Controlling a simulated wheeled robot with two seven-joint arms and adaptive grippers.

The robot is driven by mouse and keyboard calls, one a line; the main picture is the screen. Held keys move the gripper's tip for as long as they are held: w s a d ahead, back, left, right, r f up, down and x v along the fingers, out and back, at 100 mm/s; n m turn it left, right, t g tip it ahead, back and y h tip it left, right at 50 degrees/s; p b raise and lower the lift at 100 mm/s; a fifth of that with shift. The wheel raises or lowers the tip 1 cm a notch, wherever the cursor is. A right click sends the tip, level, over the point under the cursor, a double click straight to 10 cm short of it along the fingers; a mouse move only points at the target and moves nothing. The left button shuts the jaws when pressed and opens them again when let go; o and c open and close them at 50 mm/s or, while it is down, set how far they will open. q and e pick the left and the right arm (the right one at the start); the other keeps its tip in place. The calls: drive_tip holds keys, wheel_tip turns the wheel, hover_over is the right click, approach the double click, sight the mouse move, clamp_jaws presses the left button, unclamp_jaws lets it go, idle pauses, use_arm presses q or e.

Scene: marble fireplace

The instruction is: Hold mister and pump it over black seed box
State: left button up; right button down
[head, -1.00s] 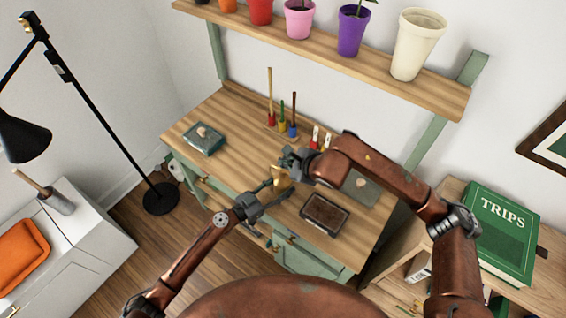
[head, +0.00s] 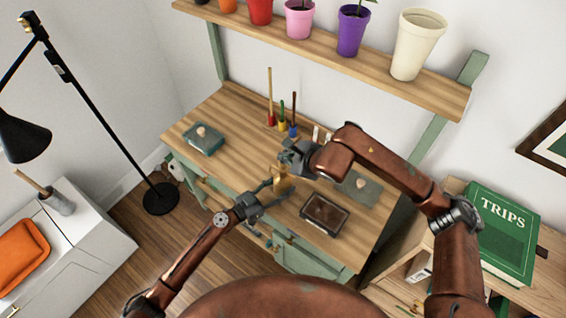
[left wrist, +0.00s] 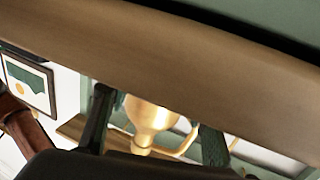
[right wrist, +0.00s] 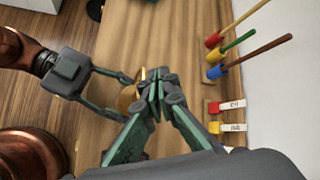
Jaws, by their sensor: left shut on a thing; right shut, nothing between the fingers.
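A brass mister (head: 281,183) is held by my left gripper (head: 277,193) near the front edge of the desk, left of the black seed box. Its gold body also shows between the left fingers in the left wrist view (left wrist: 150,118). My right gripper (head: 283,160) is shut and empty, just above the mister's top; in the right wrist view its closed fingertips (right wrist: 158,88) partly hide the mister (right wrist: 128,97). I cannot tell whether they touch it. The black seed box (head: 325,214), with dark brown contents, lies at the desk's front right.
The wooden desk (head: 235,150) carries a teal box (head: 203,140) at left and several coloured-tipped tools (right wrist: 215,73) at the back. A grey-green item (head: 362,188) lies behind the seed box. A shelf (head: 330,55) with pots overhangs the back.

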sight(284, 165)
drive_tip(key=shift+r, duration=2.45)
use_arm(q)
drive_tip(key=o, duration=1.5)
drive_tip(key=shift+a, duration=0.1)
drive_tip(key=v, duration=1.2)
